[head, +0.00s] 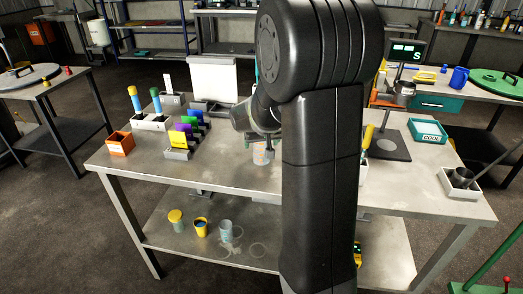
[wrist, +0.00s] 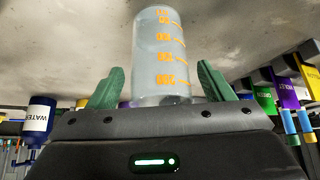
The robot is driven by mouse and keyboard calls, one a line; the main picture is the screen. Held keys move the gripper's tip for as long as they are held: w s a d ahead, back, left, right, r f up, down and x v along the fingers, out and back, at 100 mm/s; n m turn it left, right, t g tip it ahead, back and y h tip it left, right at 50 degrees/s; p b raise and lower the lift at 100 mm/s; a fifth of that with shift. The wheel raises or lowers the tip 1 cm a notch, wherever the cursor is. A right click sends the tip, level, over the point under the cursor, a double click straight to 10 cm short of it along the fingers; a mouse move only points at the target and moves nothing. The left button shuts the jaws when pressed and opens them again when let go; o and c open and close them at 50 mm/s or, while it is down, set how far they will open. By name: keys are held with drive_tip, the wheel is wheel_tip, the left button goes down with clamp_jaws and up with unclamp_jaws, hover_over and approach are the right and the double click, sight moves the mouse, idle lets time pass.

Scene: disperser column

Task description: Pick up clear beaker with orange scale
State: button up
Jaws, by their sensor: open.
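The clear beaker with the orange scale (wrist: 160,60) stands in the middle of the wrist view, its orange marks facing the camera. My gripper (wrist: 159,73) has one green finger on each side of it. The fingers are open, with a visible gap on both sides of the beaker. In the head view the beaker (head: 261,155) stands on the metal table (head: 225,165), just left of my arm. My arm hides part of the table and most of the gripper there.
Left of the beaker, a rack holds yellow, purple and green blocks (head: 186,133). An orange box (head: 120,144) is near the left edge. A scale with a display (head: 405,52) stands right of my arm. A blue WATER bottle (wrist: 40,118) shows in the wrist view.

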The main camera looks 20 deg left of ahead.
drive_tip(key=shift+w+a+f, duration=0.1)
drive_tip(key=shift+w+f, duration=0.05)
drive_tip(key=shift+f, duration=0.15)
drive_tip(key=c, duration=1.1)
drive_tip(key=shift+o, duration=0.2)
drive_tip(key=shift+r, duration=0.2)
